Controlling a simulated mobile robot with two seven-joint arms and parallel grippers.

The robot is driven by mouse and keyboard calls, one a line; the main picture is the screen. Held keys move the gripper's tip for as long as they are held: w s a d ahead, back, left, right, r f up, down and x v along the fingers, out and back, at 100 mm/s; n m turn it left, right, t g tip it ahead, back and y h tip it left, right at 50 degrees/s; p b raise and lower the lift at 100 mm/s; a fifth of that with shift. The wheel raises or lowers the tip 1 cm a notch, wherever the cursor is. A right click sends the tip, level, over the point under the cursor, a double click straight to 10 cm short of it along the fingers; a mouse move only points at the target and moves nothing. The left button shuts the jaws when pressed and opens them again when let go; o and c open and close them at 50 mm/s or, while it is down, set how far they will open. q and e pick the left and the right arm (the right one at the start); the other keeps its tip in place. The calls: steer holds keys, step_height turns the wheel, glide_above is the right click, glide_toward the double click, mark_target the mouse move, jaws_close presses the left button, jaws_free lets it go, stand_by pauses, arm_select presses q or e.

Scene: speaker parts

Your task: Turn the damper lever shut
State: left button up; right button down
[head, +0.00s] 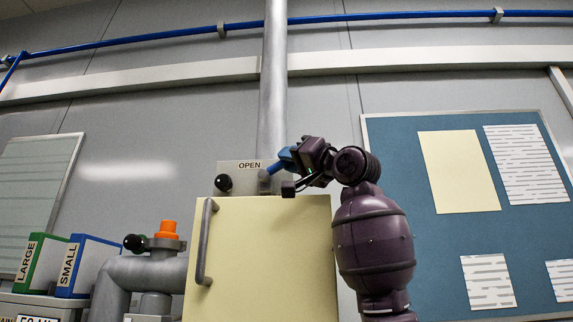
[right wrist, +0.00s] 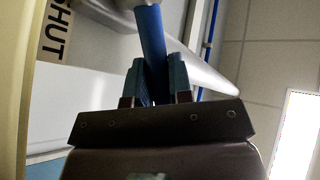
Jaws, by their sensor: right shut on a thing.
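The damper lever (head: 274,169) is a blue bar on a grey panel (head: 238,169) marked OPEN, at the foot of the vertical grey duct. It slants up and to the right from its round grey hub. My right gripper (head: 287,158) is shut on the lever, coming from the right. In the right wrist view the lever (right wrist: 151,35) runs between the two fingers of the gripper (right wrist: 157,82). A SHUT label (right wrist: 54,35) shows there at the upper left; in the head view it is hidden behind my gripper. My left gripper is not in view.
A pale yellow cabinet (head: 265,260) with a grey handle (head: 205,245) stands below the panel. A black knob (head: 223,183) sits on the panel's left. Pipework with an orange cap (head: 168,229) and binders (head: 83,265) stand left. A blue board (head: 400,185) hangs at right.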

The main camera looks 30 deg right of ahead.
stand_by(0.3)
steer(key=c, duration=1)
jaws_free()
steer(key=shift+c, duration=0.2)
steer(key=shift+s, duration=0.15)
steer(key=shift+s+d+f, duration=0.15)
steer(key=shift+s+f, duration=0.05)
steer(key=shift+f, duration=0.05)
steer(key=b+v, duration=0.2)
steer(key=v, duration=0.8)
